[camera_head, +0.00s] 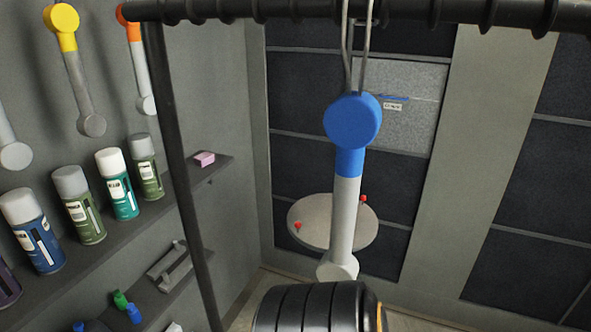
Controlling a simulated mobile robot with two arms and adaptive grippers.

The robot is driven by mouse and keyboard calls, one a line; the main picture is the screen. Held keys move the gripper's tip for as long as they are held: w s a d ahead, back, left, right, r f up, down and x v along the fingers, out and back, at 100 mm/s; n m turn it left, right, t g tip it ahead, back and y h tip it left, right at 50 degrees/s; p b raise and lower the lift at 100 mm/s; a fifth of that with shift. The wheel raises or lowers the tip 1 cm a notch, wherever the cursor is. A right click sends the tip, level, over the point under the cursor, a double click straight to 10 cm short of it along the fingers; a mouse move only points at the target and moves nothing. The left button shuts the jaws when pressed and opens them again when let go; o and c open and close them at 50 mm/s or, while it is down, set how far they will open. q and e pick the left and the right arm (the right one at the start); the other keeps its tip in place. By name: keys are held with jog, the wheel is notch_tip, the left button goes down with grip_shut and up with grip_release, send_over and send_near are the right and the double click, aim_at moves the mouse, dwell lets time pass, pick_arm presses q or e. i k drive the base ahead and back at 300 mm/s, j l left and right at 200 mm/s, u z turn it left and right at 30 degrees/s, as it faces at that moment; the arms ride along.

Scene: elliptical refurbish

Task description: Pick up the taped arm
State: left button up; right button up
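An arm with a blue round upper joint and blue upper section (352,120) hangs upright from wire loops on the dark overhead rail. Its lower section is light grey and ends in a round grey joint. The lowest part of that joint is hidden behind a black ribbed cylindrical part (306,308) at the bottom edge, which may be mine. I cannot tell whether the two touch. I cannot tell tape from paint on any arm. No gripper fingers show.
Several spray cans (118,185) stand on the left wall shelf, with a pink block (204,158) at its end. A lower shelf holds small green and blue items. A dark vertical post (178,150) rises left of centre. A round plate (308,215) with red knobs is behind the hanging arm.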

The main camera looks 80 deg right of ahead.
aim_at(353, 121)
jog(key=z, duration=3)
